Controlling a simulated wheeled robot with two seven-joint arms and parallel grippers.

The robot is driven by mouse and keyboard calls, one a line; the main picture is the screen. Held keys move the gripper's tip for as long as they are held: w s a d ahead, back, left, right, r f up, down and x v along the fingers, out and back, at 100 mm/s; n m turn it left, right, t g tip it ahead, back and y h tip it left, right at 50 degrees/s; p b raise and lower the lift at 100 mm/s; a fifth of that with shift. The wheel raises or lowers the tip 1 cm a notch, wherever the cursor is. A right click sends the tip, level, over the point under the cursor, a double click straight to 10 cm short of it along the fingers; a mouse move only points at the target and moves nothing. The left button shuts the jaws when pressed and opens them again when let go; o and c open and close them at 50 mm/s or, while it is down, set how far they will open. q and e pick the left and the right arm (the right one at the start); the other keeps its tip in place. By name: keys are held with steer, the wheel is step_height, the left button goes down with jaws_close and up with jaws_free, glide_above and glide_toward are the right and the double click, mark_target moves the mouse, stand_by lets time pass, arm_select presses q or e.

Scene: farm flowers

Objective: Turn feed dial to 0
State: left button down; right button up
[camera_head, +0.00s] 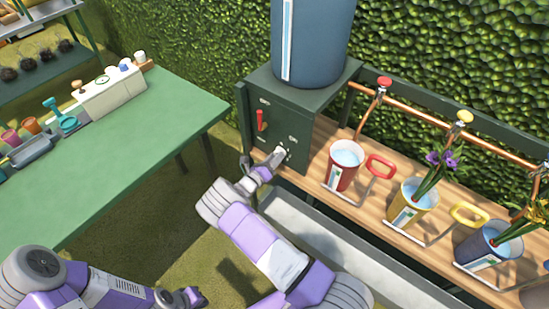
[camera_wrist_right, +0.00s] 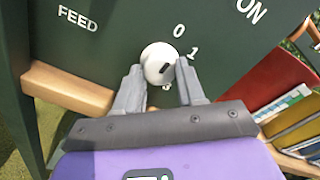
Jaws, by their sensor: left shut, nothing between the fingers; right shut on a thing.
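The feed dial (camera_wrist_right: 156,59) is a white round knob on a dark green cabinet (camera_head: 277,112). In the right wrist view, the word FEED is printed left of it, with 0 above right and 1 to its right. A short black mark on the dial slants toward the upper right; I cannot tell exactly which number it points at. My right gripper (camera_wrist_right: 158,85) is shut on the dial, one finger on each side. The dial also shows small in the head view (camera_head: 281,152). My left gripper (camera_head: 192,297) is shut and empty, low in the head view, away from the cabinet.
A red lever (camera_head: 260,120) is on the cabinet front, and a blue tank (camera_head: 320,40) stands on top. Red, yellow and blue buckets stand on the wooden bench (camera_head: 375,207) to the right. A green table (camera_head: 120,150) is at the left. A grey trough (camera_head: 330,238) lies below the bench.

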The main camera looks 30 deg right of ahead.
steer(key=shift+s+f+n, duration=0.1)
steer(key=shift+n, duration=0.5)
steer(key=o, duration=1)
steer(key=shift+o, duration=0.2)
steer(key=p+v, duration=0.1)
steer(key=v, duration=0.6)
steer(key=shift+a+p, duration=0.35)
steer(key=shift+p, duration=0.05)
